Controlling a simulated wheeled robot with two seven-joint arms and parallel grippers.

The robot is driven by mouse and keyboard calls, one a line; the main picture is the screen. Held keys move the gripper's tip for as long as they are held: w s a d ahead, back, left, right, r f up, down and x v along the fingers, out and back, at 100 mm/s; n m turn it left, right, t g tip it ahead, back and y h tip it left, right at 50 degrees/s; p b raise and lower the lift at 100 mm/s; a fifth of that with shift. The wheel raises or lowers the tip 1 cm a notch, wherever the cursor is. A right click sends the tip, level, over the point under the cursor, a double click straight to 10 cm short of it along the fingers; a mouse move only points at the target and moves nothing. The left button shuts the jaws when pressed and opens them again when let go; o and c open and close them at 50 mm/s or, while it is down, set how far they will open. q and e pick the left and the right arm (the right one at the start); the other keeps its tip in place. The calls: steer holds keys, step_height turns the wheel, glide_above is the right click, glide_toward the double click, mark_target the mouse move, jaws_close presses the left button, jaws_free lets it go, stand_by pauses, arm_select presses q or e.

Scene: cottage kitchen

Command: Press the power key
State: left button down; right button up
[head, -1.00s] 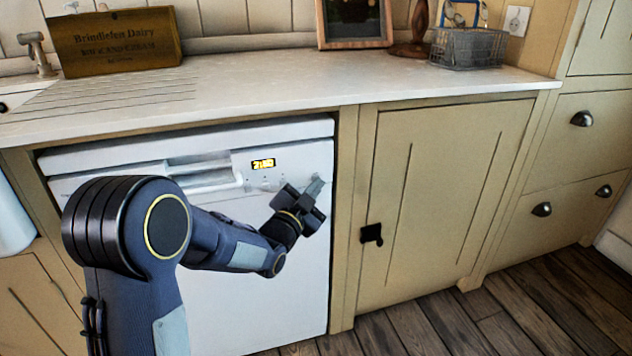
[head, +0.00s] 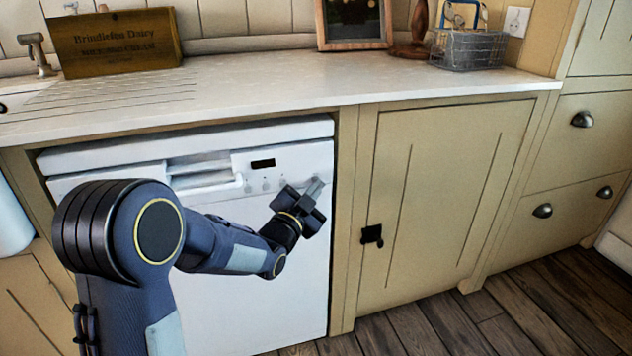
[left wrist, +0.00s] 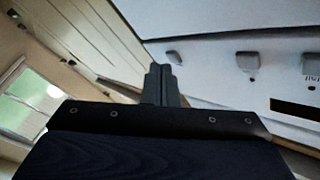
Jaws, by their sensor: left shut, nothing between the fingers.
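The white dishwasher (head: 110,162) stands under the counter, with a small display (head: 263,163) that is dark. Below the display are small grey keys (head: 265,186); I cannot read which is the power key. My left gripper (head: 315,186) is shut and empty, in front of the right end of the panel. In the left wrist view the closed fingers (left wrist: 161,82) point at the panel, with one key (left wrist: 167,58) just beyond their tips; whether they touch it I cannot tell. Two more keys (left wrist: 248,63) and the dark display (left wrist: 295,107) show to the right. My right gripper is not in view.
The pale counter (head: 290,85) overhangs the dishwasher. On it stand a wooden dairy crate (head: 115,42), a framed picture (head: 353,22) and a wire basket (head: 468,50). A cream cupboard door (head: 450,190) with a black latch (head: 371,235) is to the right.

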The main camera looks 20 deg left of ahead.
arm_select(q)
steer(key=shift+s+d, duration=0.15)
steer(key=shift+s, duration=0.1)
steer(key=s+d+b, duration=0.1)
steer(key=s+d, duration=0.2)
steer(key=s, duration=0.2)
steer(key=shift+d+b, duration=0.2)
steer(key=shift+b, duration=0.2)
